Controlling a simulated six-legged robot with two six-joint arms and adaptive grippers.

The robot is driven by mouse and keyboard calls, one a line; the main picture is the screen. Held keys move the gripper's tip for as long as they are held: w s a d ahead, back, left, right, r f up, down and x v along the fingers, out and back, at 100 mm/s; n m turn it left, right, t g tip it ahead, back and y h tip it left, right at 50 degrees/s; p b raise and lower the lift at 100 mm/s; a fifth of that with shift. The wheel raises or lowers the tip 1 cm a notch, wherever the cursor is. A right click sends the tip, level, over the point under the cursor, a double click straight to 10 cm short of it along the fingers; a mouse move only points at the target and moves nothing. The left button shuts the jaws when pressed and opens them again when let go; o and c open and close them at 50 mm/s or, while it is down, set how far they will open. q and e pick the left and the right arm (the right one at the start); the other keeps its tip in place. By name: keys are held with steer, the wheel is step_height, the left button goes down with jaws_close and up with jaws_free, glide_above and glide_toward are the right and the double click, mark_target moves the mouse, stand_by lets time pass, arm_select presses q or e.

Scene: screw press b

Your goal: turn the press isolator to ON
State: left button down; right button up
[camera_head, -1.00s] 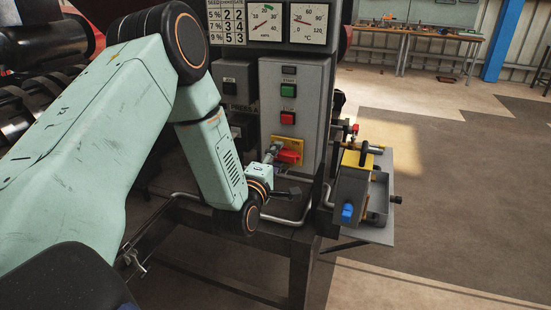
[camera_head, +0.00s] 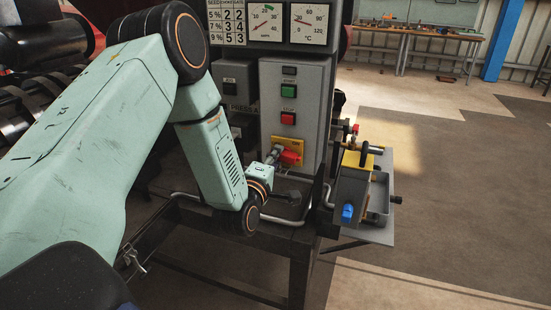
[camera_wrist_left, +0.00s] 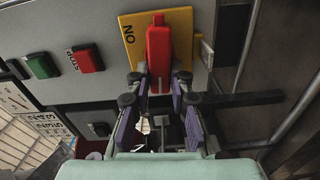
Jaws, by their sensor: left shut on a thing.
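The press isolator is a red handle (camera_head: 291,157) on a yellow plate (camera_head: 294,145), low on the grey control box. It also shows in the left wrist view as a red handle (camera_wrist_left: 158,48) on its yellow plate (camera_wrist_left: 131,40). There the handle runs up and down the picture, and the word ON is on the plate to its left. My left gripper (camera_head: 278,153) reaches the handle from the left. In the left wrist view its fingers (camera_wrist_left: 158,82) are shut on the handle's near end, one on each side. My right gripper is not in view.
Above the isolator are a green start button (camera_head: 288,91) and a red stop button (camera_head: 288,118). A grey pipe rail (camera_head: 283,220) runs below. At right stands a yellow-topped box with a blue knob (camera_head: 347,213). The floor farther right is clear.

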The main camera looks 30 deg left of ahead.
arm_select(q)
steer(key=m+p, duration=0.1)
steer(key=m, duration=0.3)
steer(key=r+m+p, duration=0.1)
steer(key=m, duration=0.4)
steer(key=d+m+p, duration=0.1)
steer(key=m+p, duration=0.1)
steer(key=m, duration=0.3)
steer(key=shift+w+d+r, duration=0.1)
steer(key=shift+w+r, duration=0.05)
steer(key=shift+r, duration=0.1)
steer(key=shift+d+m+p, duration=0.15)
steer(key=shift+m+p, duration=0.2)
steer(key=shift+m, duration=1.05)
steer(key=c, duration=1.2)
jaws_free()
steer(key=v, duration=1.2)
